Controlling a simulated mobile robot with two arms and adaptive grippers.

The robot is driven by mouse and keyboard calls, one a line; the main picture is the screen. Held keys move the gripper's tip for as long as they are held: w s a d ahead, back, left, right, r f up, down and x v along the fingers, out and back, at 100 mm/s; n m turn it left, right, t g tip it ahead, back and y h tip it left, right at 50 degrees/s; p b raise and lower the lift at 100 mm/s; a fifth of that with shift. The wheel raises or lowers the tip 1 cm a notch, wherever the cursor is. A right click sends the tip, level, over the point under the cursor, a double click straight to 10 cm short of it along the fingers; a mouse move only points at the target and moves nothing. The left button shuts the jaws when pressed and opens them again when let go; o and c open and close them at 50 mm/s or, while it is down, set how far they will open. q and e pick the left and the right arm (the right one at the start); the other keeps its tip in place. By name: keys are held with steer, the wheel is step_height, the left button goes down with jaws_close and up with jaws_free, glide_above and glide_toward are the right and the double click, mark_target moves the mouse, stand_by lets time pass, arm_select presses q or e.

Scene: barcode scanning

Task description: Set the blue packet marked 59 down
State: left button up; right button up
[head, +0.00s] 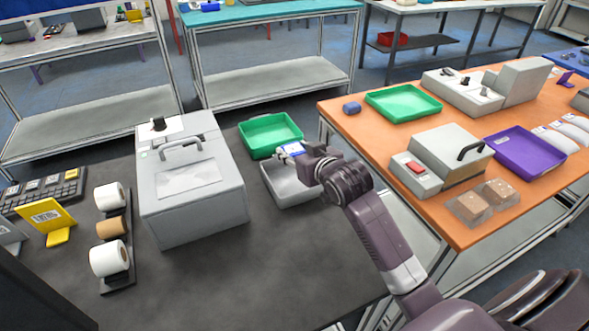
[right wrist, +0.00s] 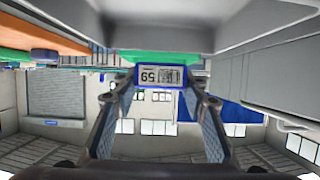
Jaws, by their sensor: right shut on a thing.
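The blue packet (head: 289,149) has a white label on top, and in the right wrist view the packet (right wrist: 160,75) shows the number 59 and a barcode, upside down. My right gripper (head: 301,153) is shut on it, with one finger on each side. The packet is over the back part of a grey tray (head: 292,199), near the front rim of a green tray (head: 252,141). I cannot tell whether the packet touches anything below it. My forearm and gripper cover the tray's right side. My left gripper is not in view.
A grey boxy machine (head: 195,190) stands left of the trays on the dark table (head: 240,290). A rack with rolls (head: 110,258) and a yellow stand (head: 50,218) are further left. An orange table (head: 375,135) is to the right. The dark table's front is clear.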

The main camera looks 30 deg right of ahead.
mark_target(295, 176)
steer(key=shift+f, duration=3.05)
steer(key=o, duration=1.3)
steer(key=shift+f, duration=0.15)
steer(key=v, duration=1.2)
steer(key=shift+b, duration=0.3)
